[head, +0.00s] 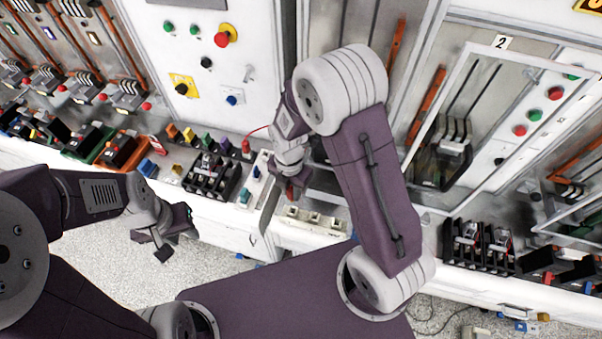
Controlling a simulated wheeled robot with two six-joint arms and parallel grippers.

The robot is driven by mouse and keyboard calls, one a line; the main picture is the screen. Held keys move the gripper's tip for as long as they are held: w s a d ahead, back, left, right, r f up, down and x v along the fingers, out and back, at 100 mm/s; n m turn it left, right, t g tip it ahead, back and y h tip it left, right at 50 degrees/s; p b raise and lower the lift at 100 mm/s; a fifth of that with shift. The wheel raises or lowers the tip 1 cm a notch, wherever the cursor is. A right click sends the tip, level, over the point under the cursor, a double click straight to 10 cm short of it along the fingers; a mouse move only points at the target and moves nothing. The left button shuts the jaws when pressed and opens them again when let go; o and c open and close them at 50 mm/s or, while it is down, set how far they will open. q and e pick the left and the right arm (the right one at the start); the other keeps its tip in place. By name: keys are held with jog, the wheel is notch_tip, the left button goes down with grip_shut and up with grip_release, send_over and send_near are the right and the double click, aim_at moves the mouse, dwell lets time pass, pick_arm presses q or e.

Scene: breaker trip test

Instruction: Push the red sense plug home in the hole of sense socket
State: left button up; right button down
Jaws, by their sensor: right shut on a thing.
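My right gripper (286,187) reaches down to the bench edge near the middle of the head view. It is shut on a small red piece, which looks like the red sense plug (290,190); the fingers hide most of it. A thin red lead (258,129) runs to the wrist from the left. The sense socket and its hole cannot be made out; whether the plug touches anything cannot be told. My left gripper (158,243) hangs empty over the floor in front of the bench, its fingers apart.
Black breaker blocks (212,177) and coloured plugs (189,135) line the bench further left. A hinged clear-framed door (468,50) stands open at the right. The floor at lower left is free.

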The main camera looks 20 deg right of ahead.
aim_at(292, 199)
jog(key=shift+w+d+f, duration=0.1)
jog(key=shift+w+d, duration=0.05)
jog(key=shift+w, duration=0.1)
jog(key=shift+s+f, duration=0.1)
jog(key=shift+f+b, duration=0.65)
jog(key=shift+b, duration=0.1)
notch_tip(292, 199, down, 4)
jog(key=b, duration=0.3)
jog(key=shift+r, duration=0.1)
jog(key=shift+f, duration=0.25)
jog(key=shift+r, duration=0.1)
dwell(0.6)
jog(key=shift+f+b, duration=0.65)
jog(key=shift+f, duration=0.5)
